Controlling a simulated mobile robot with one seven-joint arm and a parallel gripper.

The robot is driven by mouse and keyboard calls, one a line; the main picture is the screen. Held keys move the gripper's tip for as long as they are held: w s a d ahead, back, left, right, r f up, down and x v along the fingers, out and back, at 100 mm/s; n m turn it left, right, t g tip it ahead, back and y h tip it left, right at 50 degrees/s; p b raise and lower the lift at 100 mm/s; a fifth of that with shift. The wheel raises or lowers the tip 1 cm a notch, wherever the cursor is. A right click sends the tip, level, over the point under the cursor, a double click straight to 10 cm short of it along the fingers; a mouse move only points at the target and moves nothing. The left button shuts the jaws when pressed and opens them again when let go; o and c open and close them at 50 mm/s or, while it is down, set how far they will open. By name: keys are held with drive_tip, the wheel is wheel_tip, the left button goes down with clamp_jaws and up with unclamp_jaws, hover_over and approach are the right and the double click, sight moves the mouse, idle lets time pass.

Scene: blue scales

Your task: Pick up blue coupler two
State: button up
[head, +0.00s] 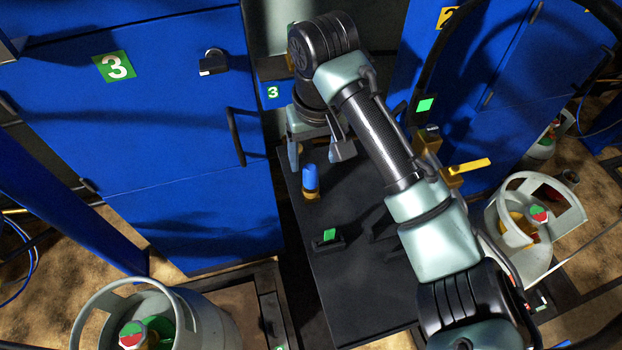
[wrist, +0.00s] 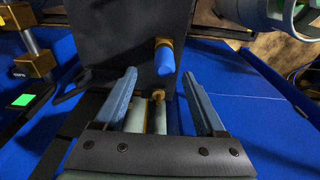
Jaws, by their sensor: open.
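A blue coupler (head: 310,178) with a brass-coloured base stands on a dark scale plate (head: 352,290) in the head view. No number is readable on it. It also shows in the wrist view (wrist: 165,60), beyond the fingertips and roughly between their lines. My gripper (head: 317,157) is open and empty, just behind and above the coupler in the head view. Its two fingers show in the wrist view (wrist: 159,76), spread apart. I see no contact between fingers and coupler.
A blue cabinet (head: 150,130) with a green 3 label fills the left. Gas cylinders stand at lower left (head: 190,325) and right (head: 535,225). A brass valve with a yellow handle (head: 468,166) is right of the plate.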

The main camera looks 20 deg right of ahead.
sight(310, 178)
drive_tip(key=f, duration=0.2)
drive_tip(key=f+b, duration=0.1)
drive_tip(key=f, duration=0.4)
drive_tip(key=shift+w+a+f, duration=0.1)
drive_tip(key=shift+w+a, duration=0.15)
drive_tip(key=shift+a, duration=0.05)
clamp_jaws()
